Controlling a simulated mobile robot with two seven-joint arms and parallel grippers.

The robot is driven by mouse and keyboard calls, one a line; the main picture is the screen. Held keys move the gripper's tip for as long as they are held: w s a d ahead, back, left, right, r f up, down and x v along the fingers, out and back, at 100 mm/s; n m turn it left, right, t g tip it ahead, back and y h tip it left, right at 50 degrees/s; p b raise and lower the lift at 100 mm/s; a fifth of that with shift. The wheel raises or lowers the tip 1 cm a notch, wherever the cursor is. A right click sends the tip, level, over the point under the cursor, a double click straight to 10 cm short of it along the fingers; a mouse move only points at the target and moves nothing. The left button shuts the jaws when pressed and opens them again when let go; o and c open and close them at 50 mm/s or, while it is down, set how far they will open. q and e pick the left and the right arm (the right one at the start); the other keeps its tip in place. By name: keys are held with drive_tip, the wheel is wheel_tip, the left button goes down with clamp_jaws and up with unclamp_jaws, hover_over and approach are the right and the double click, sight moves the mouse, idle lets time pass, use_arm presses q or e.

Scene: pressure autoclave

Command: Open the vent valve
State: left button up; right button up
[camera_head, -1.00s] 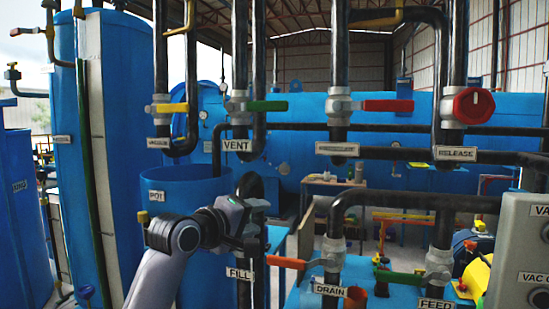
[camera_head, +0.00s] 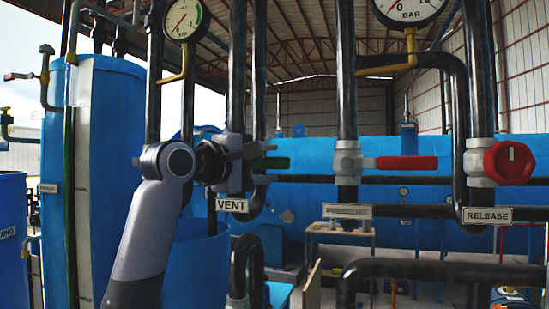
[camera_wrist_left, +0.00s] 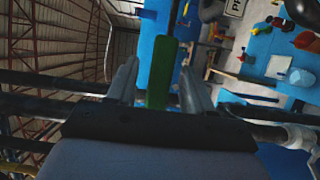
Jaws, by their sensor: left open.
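The vent valve's green handle (camera_head: 273,163) sticks out to the right, level, above the VENT label (camera_head: 232,205). My left gripper (camera_head: 256,150) is at the handle in the head view and covers the valve body. In the left wrist view the green handle (camera_wrist_left: 161,72) stands between the two spread fingers of my left gripper (camera_wrist_left: 160,84), with a gap visible on each side. The jaws are open. My right gripper is not in view.
The valve with the red lever (camera_head: 405,163) and the red RELEASE knob (camera_head: 509,162) are on pipes to the right. Pressure gauges (camera_head: 183,20) hang above. Black vertical pipes (camera_head: 347,80) stand close by. A blue tank (camera_head: 118,150) is at left.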

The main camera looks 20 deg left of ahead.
use_arm(q)
drive_tip(key=shift+p+x, duration=0.35)
drive_tip(key=shift+x, duration=1.1)
clamp_jaws()
